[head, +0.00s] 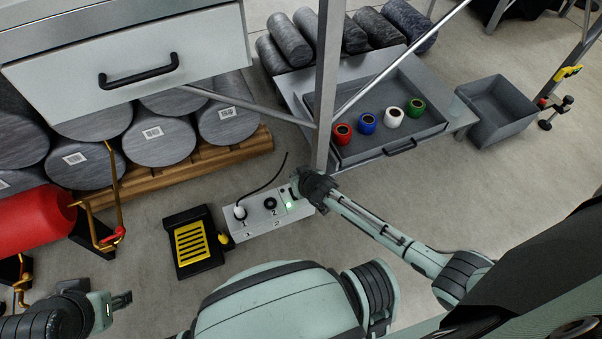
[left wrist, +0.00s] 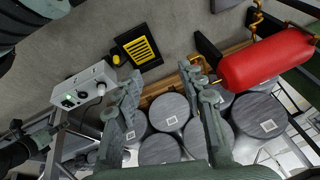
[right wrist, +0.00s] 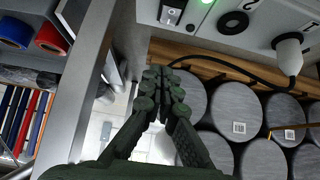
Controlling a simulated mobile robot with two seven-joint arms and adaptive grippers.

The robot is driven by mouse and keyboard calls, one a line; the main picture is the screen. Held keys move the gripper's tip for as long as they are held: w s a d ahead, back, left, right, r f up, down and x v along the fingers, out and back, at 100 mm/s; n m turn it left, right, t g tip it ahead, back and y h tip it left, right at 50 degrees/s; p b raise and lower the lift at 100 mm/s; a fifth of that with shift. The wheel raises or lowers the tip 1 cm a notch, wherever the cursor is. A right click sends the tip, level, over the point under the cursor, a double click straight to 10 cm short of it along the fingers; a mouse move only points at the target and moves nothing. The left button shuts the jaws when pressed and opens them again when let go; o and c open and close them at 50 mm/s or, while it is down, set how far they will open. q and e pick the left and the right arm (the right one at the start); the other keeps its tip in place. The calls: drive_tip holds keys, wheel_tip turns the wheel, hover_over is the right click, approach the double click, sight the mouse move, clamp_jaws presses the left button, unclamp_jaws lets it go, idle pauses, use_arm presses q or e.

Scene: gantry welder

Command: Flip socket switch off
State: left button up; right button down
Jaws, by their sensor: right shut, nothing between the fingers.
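The white socket box (head: 265,214) lies on the floor in the middle of the head view. A white plug (right wrist: 289,52) sits in socket 1; socket 2 (right wrist: 233,21) is empty. A green light (right wrist: 207,2) is lit at the box's right end. My left gripper (left wrist: 163,80) is open and empty, away from the box.
A metal post (head: 328,90) rises next to the box's switch end, close to my right gripper. A black and yellow pedal (head: 190,241) lies left of the box. A red tank (head: 35,220) is at the left.

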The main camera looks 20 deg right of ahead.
use_arm(q)
drive_tip(key=shift+g, duration=0.5)
drive_tip(key=shift+a+f+p, duration=0.2)
drive_tip(key=shift+f+p, duration=0.2)
drive_tip(key=shift+f, duration=0.65)
drive_tip(key=shift+a+f+p, duration=0.15)
drive_tip(key=shift+f+p, duration=0.25)
drive_tip(key=shift+f, duration=0.65)
use_arm(e)
drive_tip(key=v, duration=0.6)
drive_tip(key=shift+w+r, duration=0.2)
drive_tip(key=shift+r, duration=0.15)
